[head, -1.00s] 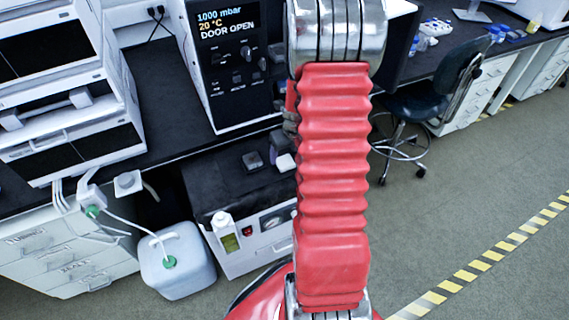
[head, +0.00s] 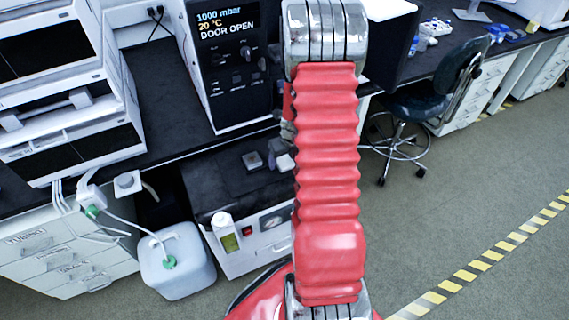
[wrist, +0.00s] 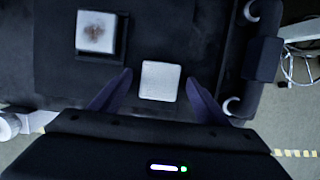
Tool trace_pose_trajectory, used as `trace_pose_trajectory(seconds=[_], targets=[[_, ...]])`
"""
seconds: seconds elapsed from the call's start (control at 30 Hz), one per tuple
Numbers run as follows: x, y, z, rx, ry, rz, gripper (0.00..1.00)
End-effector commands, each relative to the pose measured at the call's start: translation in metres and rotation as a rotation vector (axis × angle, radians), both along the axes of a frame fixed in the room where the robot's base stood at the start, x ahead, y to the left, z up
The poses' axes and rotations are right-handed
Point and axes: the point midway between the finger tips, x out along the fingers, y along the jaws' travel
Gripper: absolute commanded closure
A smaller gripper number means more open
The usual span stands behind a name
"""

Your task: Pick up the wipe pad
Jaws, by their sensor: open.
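A plain white square pad (wrist: 160,81), which looks like the wipe pad, lies flat on a dark surface in the wrist view. It also shows in the head view (head: 286,162), beside my arm. My gripper (wrist: 159,77) is open, with one dark finger on each side of the pad. The fingers look apart from it, with a wider gap on the right. I cannot tell how high they are above the surface. A second pale square (wrist: 96,32) with a brown stain sits on a dark square base at upper left. In the head view my arm hides much of the gripper.
A dark rail (wrist: 262,60) runs along the right in the wrist view. A white jug (head: 178,262) stands left of the cart. A chair (head: 432,100) stands right.

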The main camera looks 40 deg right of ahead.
Motion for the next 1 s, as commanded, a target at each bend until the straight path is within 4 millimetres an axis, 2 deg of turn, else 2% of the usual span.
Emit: trace_pose_trajectory(seconds=[0.4, 1.0], targets=[[-0.0001, 0.0005, 0.0001, 0.0, 0.001, 0.001, 0.33], [-0.0001, 0.0006, 0.0001, 0.001, 0.001, 0.001, 0.75]])
